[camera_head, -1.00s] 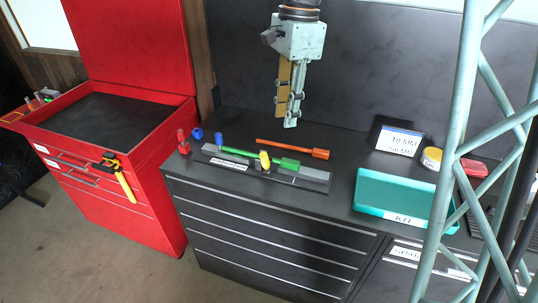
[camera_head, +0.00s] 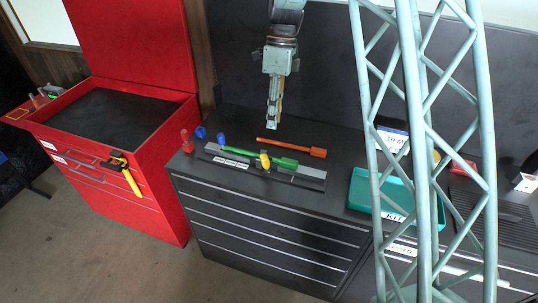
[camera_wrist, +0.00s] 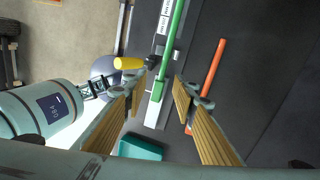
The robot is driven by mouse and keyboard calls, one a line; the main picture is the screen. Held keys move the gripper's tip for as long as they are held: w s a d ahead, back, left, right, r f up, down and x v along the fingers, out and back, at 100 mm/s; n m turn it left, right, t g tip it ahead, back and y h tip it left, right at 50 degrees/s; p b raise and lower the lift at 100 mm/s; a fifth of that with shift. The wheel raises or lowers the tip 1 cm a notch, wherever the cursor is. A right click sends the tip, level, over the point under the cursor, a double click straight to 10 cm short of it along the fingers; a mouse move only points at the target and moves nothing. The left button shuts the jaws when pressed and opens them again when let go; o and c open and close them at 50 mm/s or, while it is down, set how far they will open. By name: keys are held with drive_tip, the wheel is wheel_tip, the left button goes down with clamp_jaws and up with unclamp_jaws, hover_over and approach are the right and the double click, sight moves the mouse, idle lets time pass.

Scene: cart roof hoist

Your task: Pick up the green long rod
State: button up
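The green long rod (camera_head: 236,151) lies along a grey rack (camera_head: 311,173) on the dark cabinet top, with a thicker green block-like end at the right. The wrist view shows the rod (camera_wrist: 172,40) running from the top edge down toward the space between my fingers. My gripper (camera_head: 272,126) hangs above and behind the rod, apart from it. In the wrist view its two wood-coloured fingers (camera_wrist: 157,100) are spread with nothing between them touching either one.
An orange rod (camera_head: 288,147) lies behind the green one. A yellow-handled clamp (camera_wrist: 128,63) is at the rack. Blue pieces (camera_head: 200,132) and a red piece (camera_head: 186,141) stand left. A teal tray (camera_head: 360,190) is right, partly behind a lattice column.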

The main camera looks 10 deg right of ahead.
drive_tip(key=shift+w+f+m+p, duration=0.4)
drive_tip(key=shift+w+f+m, duration=0.3)
drive_tip(key=shift+f, duration=0.25)
drive_tip(key=shift+f, duration=0.1)
approach(259, 156)
drive_tip(key=shift+s+d+f, duration=0.45)
drive_tip(key=shift+d+f, duration=0.35)
drive_tip(key=shift+s+d+f, duration=0.45)
drive_tip(key=shift+d+f, duration=0.3)
drive_tip(key=shift+f, duration=0.1)
drive_tip(key=shift+f, duration=0.1)
drive_tip(key=shift+p+x, duration=0.6)
drive_tip(key=shift+x, duration=1.9)
clamp_jaws()
